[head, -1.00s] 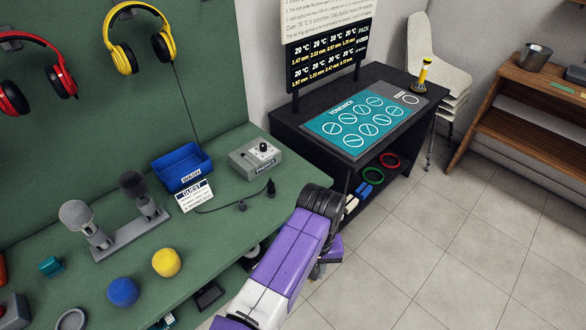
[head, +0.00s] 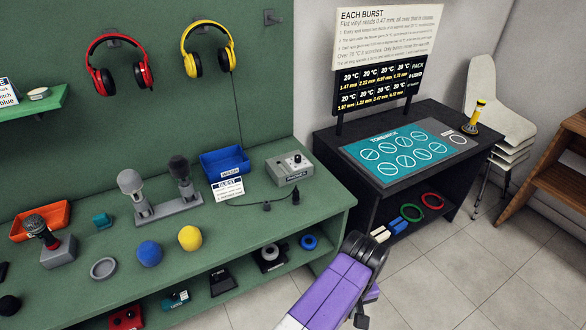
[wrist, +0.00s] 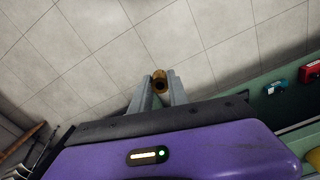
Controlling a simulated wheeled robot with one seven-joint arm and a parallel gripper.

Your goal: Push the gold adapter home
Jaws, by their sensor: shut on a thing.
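The gold adapter (wrist: 159,84) is a small brass-coloured tube with a dark opening, between the fingertips of my gripper (wrist: 160,88) in the wrist view. The gripper is shut on it, over bare floor tiles. In the head view my purple arm reaches in from the bottom, right of the green bench, and the adapter cannot be made out. A grey box with a knob (head: 289,168) sits at the bench's right end. A black plug (head: 295,196) and a cable lie in front of it. The yellow headphones (head: 208,51) hang on the wall with a cord running down.
The green bench (head: 225,235) also carries a blue bin (head: 225,161), two microphones on a stand, a blue ball and a yellow ball. A black table (head: 330,150) with a teal mat stands to the right. Floor (head: 450,270) is clear in front of it.

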